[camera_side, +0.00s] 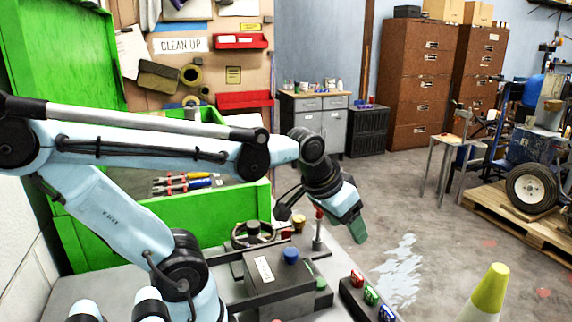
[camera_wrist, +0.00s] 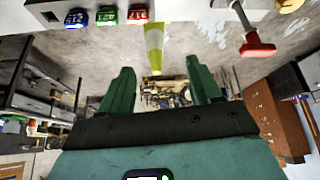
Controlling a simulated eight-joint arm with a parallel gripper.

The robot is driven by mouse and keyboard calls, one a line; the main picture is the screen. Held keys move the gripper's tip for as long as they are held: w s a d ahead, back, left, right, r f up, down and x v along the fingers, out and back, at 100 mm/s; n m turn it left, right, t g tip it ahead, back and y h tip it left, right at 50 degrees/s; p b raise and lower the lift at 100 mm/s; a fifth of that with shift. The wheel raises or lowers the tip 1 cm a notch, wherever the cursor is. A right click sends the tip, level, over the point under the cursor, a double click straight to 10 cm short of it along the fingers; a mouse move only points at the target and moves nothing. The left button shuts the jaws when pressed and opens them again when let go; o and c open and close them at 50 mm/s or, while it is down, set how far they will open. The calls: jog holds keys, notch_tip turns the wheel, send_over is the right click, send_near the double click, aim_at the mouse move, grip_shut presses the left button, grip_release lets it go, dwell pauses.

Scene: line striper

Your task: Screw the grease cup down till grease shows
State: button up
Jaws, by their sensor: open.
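My gripper (camera_side: 352,222) hangs above the right part of the grey machine, pointing down and right. In the wrist view its two green fingers (camera_wrist: 159,75) are spread apart with nothing between them. A blue round cap (camera_side: 290,255) stands on top of a grey block (camera_side: 278,278) on the machine, left of and below my gripper. It may be the grease cup, but I cannot tell for sure. No grease can be made out on it.
A red-topped lever (camera_side: 318,232) stands close left of my gripper; a red handle (camera_wrist: 258,48) shows in the wrist view. A box with red, green and blue caps (camera_side: 371,295) sits at front. A yellow-and-white cone (camera_side: 487,292) stands right. A green tool chest (camera_side: 160,225) is behind.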

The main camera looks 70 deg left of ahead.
aim_at(299, 218)
jog(key=a+n+g, duration=0.1)
jog(key=a, duration=0.3)
jog(key=w+a+r+n+g, duration=0.1)
jog(key=a+n, duration=0.1)
jog(key=a, duration=0.2)
jog(key=w+a+n+g, duration=0.1)
jog(key=a+n, duration=0.1)
jog(key=a, duration=0.2)
jog(key=shift+r, duration=0.35)
jog(key=s+a+n+g, duration=0.2)
jog(key=a+n+g, duration=0.15)
jog(key=a, duration=0.65)
jog(key=shift+n+t+h, duration=0.35)
jog(key=shift+n+h, duration=0.05)
jog(key=shift+n, duration=0.15)
notch_tip(299, 218, down, 13)
jog(key=shift+w+f, duration=0.1)
jog(key=c, duration=1)
jog(key=shift+c, duration=0.2)
